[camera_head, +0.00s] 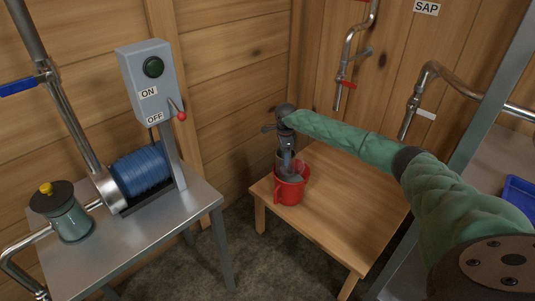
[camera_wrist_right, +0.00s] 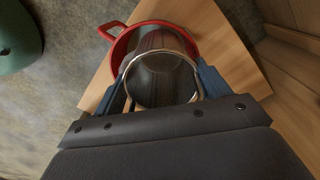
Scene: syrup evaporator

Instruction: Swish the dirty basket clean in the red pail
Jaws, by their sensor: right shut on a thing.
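The red pail (camera_head: 289,188) stands on the left part of a low wooden table. My right gripper (camera_head: 287,160) points down over it, and its fingers reach to the pail's mouth. In the right wrist view, the gripper (camera_wrist_right: 160,88) is shut on a round metal-rimmed basket (camera_wrist_right: 160,98). The basket sits within or just over the mouth of the red pail (camera_wrist_right: 125,42); how deep it is cannot be told. Dirt on the basket cannot be made out. My left gripper is not in view.
The wooden table (camera_head: 342,218) is bare right of the pail. At left, a metal bench (camera_head: 150,235) carries a blue ribbed cylinder (camera_head: 141,171), a lidded canister (camera_head: 65,215) and an ON/OFF box (camera_head: 148,80). Pipes (camera_head: 350,50) run down the wall behind. A blue tray (camera_head: 519,191) lies far right.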

